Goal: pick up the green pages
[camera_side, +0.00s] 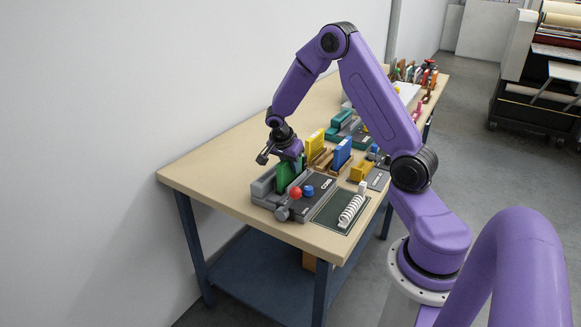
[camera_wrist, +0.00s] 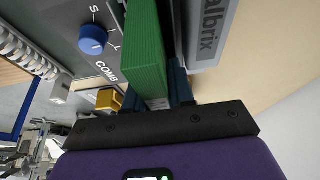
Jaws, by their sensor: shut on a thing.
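The green pages (camera_side: 289,172) stand upright in the slot of the grey binding machine (camera_side: 317,193) near the front left of the table. In the wrist view the green pages (camera_wrist: 146,50) are a thick block running up from between the jaws. My gripper (camera_side: 288,152) is above the machine and shut on the top of the green pages. In the wrist view my gripper (camera_wrist: 160,98) has its dark fingers on either side of the block. The lower end of the pages is hidden by the machine in the side view.
The machine has a red knob (camera_side: 296,192) and a blue knob (camera_side: 308,190). A white comb coil (camera_side: 351,210) lies on a dark mat to the right. Yellow pages (camera_side: 314,145) and blue pages (camera_side: 341,153) stand in a wooden rack behind. A wall runs along the left.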

